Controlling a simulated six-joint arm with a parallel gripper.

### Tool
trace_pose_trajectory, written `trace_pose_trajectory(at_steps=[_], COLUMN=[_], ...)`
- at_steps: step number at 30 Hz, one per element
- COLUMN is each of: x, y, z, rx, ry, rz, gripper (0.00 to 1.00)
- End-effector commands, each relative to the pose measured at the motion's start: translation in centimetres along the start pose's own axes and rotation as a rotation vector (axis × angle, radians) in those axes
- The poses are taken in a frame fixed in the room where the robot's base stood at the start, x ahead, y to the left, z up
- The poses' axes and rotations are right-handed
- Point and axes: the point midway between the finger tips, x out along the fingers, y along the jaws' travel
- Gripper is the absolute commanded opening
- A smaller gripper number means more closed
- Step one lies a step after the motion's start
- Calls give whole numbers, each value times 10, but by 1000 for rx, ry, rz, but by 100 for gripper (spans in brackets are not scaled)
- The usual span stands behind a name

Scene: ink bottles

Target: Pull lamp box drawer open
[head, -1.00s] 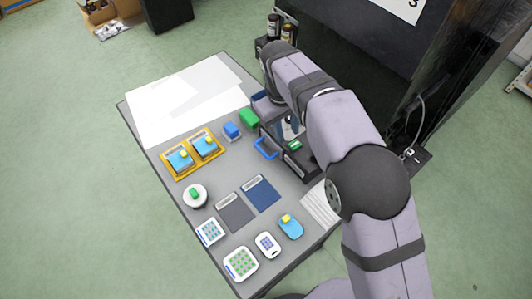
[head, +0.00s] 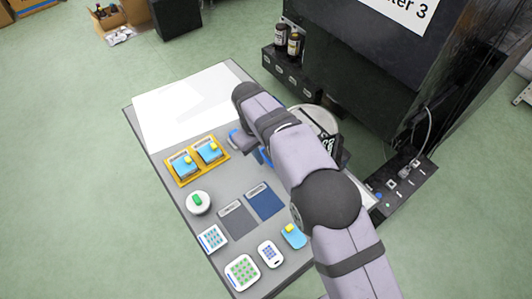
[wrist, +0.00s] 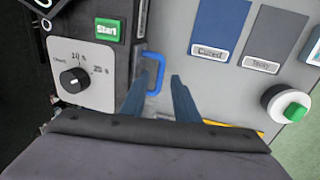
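The lamp box (wrist: 70,25) fills the left of the wrist view, with a green Start button (wrist: 107,29) and a black dial (wrist: 75,80) on its face. A blue loop handle (wrist: 161,66) stands out from its side over the grey table. My gripper (wrist: 160,76) is open, its two blue fingers pointing at the handle. The handle shows between the fingertips, and I cannot tell whether they touch it. I cannot tell how far the drawer is out.
Blue and grey labelled mats (head: 265,201) lie on the table (head: 212,182) near the handle. Brown bottles (head: 293,43) stand on a black rack at the back.

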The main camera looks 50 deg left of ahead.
Motion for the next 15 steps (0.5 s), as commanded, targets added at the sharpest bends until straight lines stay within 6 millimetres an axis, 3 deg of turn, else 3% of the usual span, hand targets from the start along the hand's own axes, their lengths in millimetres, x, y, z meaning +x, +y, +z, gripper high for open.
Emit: trace_pose_trajectory(at_steps=[6,15], x=[16,19], y=[0,0], z=[0,0], rx=[1,1], ry=[-1,0], rz=[0,0], gripper=[28,28])
